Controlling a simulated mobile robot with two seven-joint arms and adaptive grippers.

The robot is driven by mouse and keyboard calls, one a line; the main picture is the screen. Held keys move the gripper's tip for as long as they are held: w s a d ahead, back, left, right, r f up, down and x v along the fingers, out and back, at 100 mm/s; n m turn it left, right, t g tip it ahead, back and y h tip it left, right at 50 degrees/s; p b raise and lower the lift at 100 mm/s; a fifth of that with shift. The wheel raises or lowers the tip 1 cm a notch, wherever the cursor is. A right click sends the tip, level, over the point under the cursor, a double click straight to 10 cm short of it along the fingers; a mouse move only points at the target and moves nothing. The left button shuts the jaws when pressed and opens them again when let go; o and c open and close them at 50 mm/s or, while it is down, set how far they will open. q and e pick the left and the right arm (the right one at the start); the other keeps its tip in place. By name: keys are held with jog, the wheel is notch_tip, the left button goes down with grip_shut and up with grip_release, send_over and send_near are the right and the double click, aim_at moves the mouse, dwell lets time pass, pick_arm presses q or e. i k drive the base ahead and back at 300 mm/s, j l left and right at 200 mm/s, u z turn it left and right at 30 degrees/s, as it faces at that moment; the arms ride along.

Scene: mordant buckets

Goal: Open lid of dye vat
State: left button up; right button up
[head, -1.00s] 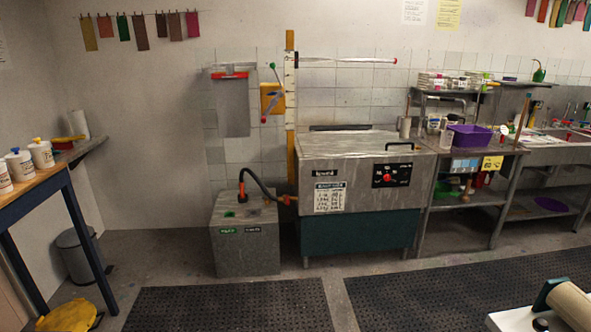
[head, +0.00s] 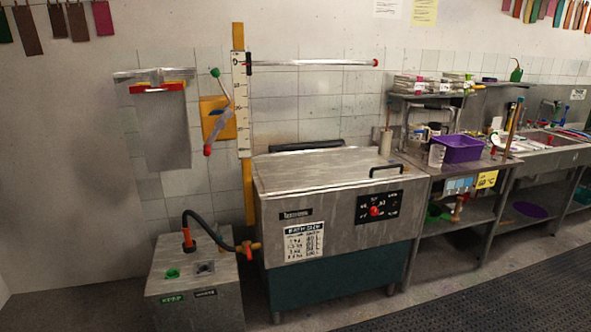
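The dye vat (head: 345,215) is a grey metal box on a dark green base, standing against the tiled wall in the middle of the head view. Its flat lid (head: 310,170) lies shut on top. A black bar handle (head: 385,169) sits near the lid's front right corner. A black panel with a red knob (head: 376,211) is on the vat's front face. Neither of my grippers is in view.
A grey box (head: 195,290) with a black hose stands left of the vat. A steel bench with a purple basin (head: 457,148) stands close on the right. A dark floor mat (head: 470,295) lies in front. A horizontal rod (head: 310,62) crosses the wall above.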

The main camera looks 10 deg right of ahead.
aim_at(287, 168)
jog(key=i+l+z, duration=0.1)
jog(key=i+z, duration=0.6)
jog(key=i, duration=0.15)
jog(key=i+j+z, duration=0.1)
jog(key=i+z, duration=0.3)
jog(key=i+l+u, duration=0.1)
jog(key=i+l, duration=0.25)
jog(key=i, duration=0.25)
jog(key=i+l+u, duration=0.1)
jog(key=i+l, duration=0.3)
jog(key=i, duration=0.2)
jog(key=i+l+u, duration=0.35)
jog(key=l+u, duration=0.2)
jog(key=i+l+u, duration=0.1)
jog(key=l+u, duration=0.15)
jog(key=l, duration=0.1)
